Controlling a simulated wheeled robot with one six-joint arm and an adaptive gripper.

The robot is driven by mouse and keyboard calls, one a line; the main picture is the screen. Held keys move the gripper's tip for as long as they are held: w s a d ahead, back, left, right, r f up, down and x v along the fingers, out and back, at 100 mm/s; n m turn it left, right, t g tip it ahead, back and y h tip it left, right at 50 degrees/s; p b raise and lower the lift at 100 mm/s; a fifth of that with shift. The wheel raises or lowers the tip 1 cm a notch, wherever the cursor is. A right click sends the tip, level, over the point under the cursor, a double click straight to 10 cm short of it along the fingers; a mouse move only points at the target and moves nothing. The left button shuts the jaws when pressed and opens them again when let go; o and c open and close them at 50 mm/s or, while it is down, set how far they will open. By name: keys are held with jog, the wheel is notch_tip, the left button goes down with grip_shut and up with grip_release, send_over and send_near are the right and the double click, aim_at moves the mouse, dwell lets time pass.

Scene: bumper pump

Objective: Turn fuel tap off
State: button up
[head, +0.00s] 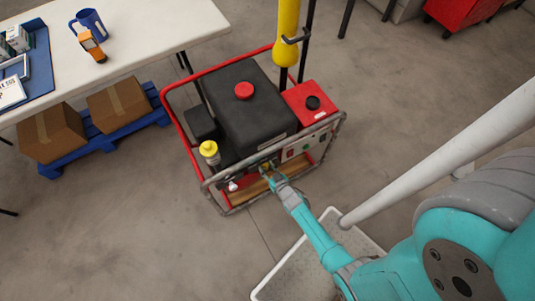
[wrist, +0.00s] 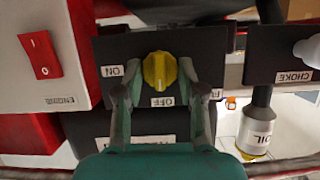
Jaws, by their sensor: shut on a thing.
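The fuel tap is a yellow knob (wrist: 158,72) on a dark panel (wrist: 215,45) in the wrist view. An ON label (wrist: 112,71) lies to its left and an OFF label (wrist: 163,101) just below it, both upside down. The knob's ridge seems to run roughly up and down in the picture, towards OFF; I cannot tell its exact angle. My gripper (wrist: 161,68) is shut on the knob, one finger on each side. In the head view my gripper (head: 268,172) reaches the front panel of the generator-like machine (head: 250,105), and the knob is mostly hidden there.
A red engine switch (wrist: 41,56) is left of the tap, and a CHOKE panel (wrist: 285,68) and an oil bottle or filler (wrist: 257,133) are right. The machine's tube frame (head: 185,135) surrounds it. A table (head: 150,30) stands at left; a yellow post (head: 287,35) rises behind.

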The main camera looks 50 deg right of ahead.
dwell(0.5)
jog(key=o, duration=1.1)
jog(key=shift+s+a+r, duration=0.15)
jog(key=shift+s+r, duration=0.05)
jog(key=shift+s, duration=0.3)
jog(key=v, duration=1)
jog(key=shift+s+a+r, duration=0.2)
jog(key=shift+s+r, duration=0.05)
jog(key=shift+r, duration=0.05)
